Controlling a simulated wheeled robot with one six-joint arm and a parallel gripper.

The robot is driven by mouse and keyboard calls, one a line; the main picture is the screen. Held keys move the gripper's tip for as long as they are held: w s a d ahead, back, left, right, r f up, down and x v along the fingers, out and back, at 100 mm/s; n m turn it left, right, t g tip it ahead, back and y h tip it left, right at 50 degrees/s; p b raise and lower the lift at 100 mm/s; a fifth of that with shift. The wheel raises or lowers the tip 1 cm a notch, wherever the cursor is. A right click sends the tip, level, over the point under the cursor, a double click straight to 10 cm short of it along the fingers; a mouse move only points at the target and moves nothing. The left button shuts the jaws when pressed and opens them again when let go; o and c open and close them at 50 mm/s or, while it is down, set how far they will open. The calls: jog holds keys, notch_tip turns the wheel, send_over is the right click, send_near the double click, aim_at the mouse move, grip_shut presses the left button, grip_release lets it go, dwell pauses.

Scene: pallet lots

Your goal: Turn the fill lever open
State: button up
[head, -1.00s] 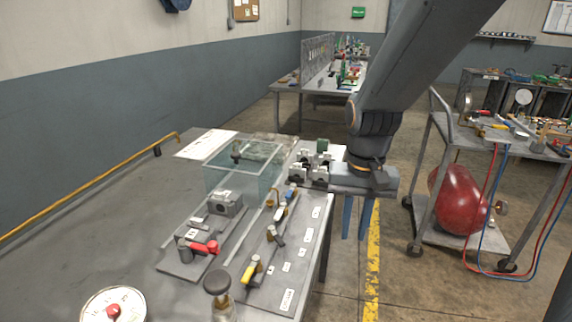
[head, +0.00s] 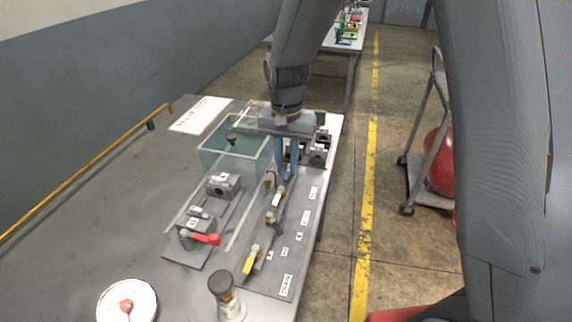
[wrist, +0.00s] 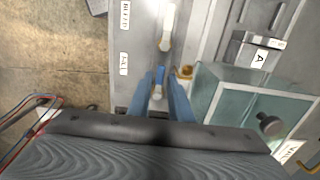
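A valve lever with a blue part (wrist: 161,71) and a pale end stands on the grey panel in the wrist view. The small label (wrist: 124,64) beside it seems to read FILL, though it is blurred. My gripper (wrist: 160,78) is open, with its blue fingers on either side of this lever and gaps visible between them. In the head view my gripper (head: 284,177) points down at the far end of the valve row and hides most of this lever. I cannot tell whether a finger touches it.
A white-handled lever (head: 279,197), a dark lever (head: 273,222) and a yellow lever (head: 250,260) stand nearer along the panel. A clear water tank (head: 235,160) is just left of my gripper. A red-handled valve (head: 206,239) and a gauge (head: 127,303) are farther left.

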jog(key=shift+f, duration=0.7)
grip_shut()
